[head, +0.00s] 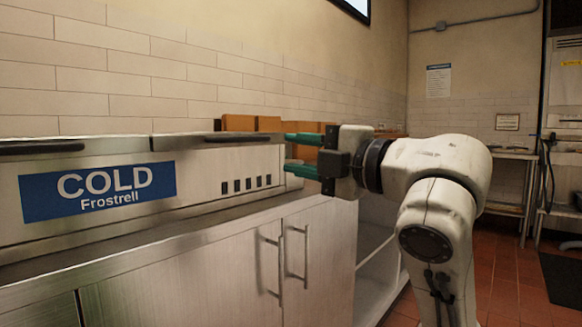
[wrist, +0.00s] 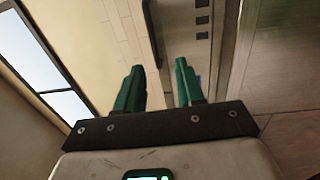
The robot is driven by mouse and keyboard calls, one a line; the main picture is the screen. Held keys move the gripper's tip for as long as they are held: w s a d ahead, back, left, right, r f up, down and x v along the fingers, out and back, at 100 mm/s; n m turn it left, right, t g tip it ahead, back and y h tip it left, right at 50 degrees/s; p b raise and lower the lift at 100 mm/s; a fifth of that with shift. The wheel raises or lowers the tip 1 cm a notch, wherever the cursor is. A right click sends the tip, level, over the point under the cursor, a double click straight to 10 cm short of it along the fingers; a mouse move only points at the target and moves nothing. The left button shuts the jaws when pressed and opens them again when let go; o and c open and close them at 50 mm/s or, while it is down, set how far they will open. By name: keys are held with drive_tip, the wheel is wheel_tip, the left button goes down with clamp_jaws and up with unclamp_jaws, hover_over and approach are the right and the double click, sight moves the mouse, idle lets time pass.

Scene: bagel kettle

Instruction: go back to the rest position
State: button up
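My gripper (head: 302,154) is in the middle of the head view, at the end of my white arm. Its two green fingers point left, toward the right end of the cold unit. The fingers are apart, one above the other in the head view. In the wrist view my gripper (wrist: 158,75) shows a clear gap between the fingers with nothing between them. No object is held.
A steel cold unit (head: 200,190) labelled COLD Frostrell stands on a counter with cabinet doors (head: 255,270) at left. Brown blocks (head: 240,122) sit behind it by the tiled wall. A steel table (head: 515,155) stands at the far right. Red tiled floor (head: 505,265) is open at right.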

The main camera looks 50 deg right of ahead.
drive_tip(key=shift+s, duration=0.3)
idle(0.5)
drive_tip(key=w+a+f+m+g, duration=0.1)
drive_tip(key=a+f+m+g, duration=0.3)
drive_tip(key=f, duration=0.9)
drive_tip(key=w+f+m+g, duration=0.1)
drive_tip(key=f+m, duration=0.4)
drive_tip(key=f, duration=0.8)
drive_tip(key=w+a+f+m+g, duration=0.1)
drive_tip(key=a+f+m+g, duration=0.3)
drive_tip(key=f, duration=1)
drive_tip(key=s+a+f+m+g+y, duration=0.1)
drive_tip(key=s+f+m+g, duration=0.1)
drive_tip(key=s+f, duration=0.35)
drive_tip(key=s+a+f+m+g, duration=0.1)
drive_tip(key=s+a+f, duration=0.15)
drive_tip(key=f, duration=0.55)
drive_tip(key=s+f+m+g+h, duration=0.1)
drive_tip(key=s+f+g, duration=0.2)
drive_tip(key=s+f, duration=0.35)
drive_tip(key=s+f+m+g, duration=0.15)
drive_tip(key=s+f, duration=0.25)
drive_tip(key=s, duration=0.5)
wheel_tip(320, 180, up, 38)
drive_tip(key=s+g+p, duration=0.1)
drive_tip(key=p, duration=3.6)
drive_tip(key=shift+f+p, duration=0.25)
drive_tip(key=shift+p, duration=0.05)
